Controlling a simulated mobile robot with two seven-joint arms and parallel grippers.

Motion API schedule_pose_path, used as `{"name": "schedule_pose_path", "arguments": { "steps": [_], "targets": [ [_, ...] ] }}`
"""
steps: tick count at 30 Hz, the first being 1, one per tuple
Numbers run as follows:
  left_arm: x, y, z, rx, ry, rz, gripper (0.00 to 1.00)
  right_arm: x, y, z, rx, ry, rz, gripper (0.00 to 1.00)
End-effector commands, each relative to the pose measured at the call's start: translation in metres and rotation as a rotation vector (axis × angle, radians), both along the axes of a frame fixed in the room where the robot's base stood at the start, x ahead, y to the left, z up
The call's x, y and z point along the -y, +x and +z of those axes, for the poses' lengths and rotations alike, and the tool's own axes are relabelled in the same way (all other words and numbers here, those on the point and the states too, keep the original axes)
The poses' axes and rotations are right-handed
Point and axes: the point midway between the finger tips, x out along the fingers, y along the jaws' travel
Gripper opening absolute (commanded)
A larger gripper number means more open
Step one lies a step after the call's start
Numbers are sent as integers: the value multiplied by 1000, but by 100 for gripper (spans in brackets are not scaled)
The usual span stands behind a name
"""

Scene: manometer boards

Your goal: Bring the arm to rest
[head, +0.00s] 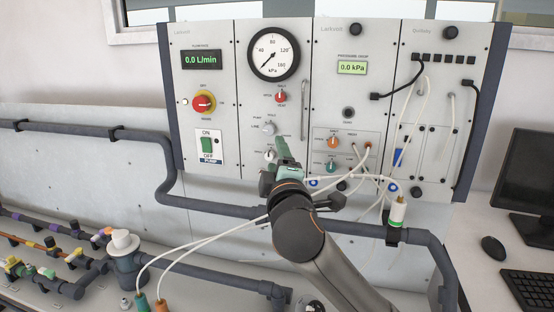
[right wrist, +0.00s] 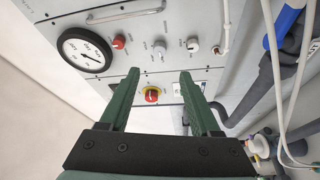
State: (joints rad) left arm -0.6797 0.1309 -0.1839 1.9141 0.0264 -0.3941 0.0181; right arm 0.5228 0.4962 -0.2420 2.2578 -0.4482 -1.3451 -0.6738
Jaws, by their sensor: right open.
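My right arm (head: 305,240) reaches up from the bottom of the head view toward the manometer board (head: 240,130). My right gripper (head: 281,150) is in front of the board's lower middle, near a grey knob (head: 269,128). In the right wrist view its two green fingers (right wrist: 160,88) stand apart with nothing between them. The red and yellow stop button (right wrist: 152,95) shows beyond the gap, with the board behind. I cannot tell whether a fingertip touches the board. My left gripper is not in view.
A grey pipe (head: 215,206) runs along the wall under the board. A valve bench (head: 60,290) stands at lower left. A monitor (head: 527,180) and keyboard (head: 530,288) are at right.

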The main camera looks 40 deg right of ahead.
Motion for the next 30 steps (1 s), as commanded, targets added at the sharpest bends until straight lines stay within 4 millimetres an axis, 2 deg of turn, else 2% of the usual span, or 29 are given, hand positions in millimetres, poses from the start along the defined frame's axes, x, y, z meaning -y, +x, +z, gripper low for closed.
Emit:
{"name": "schedule_pose_path", "arguments": {
  "steps": [10,12,14,17,20,21,23,24,26,27,30],
  "targets": [
    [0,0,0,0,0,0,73,0,0,0,0,1,0,64],
    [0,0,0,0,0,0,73,-2,2,-6,-9,8,9,64],
    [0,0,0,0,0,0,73,-5,6,-21,-28,27,29,64],
    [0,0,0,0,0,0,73,-19,15,-68,-88,90,92,64],
    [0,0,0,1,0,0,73,-39,19,-137,-171,206,178,64],
    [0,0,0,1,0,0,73,-49,17,-167,-205,262,210,64],
    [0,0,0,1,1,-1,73,-63,11,-210,-252,356,252,64],
    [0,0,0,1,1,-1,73,-71,4,-239,-283,420,273,64],
    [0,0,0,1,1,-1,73,-85,-11,-281,-329,524,300,64],
    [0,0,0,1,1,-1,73,-94,-23,-308,-357,597,312,64],
    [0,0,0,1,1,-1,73,-116,-60,-372,-423,788,319,64]
  ]
}}
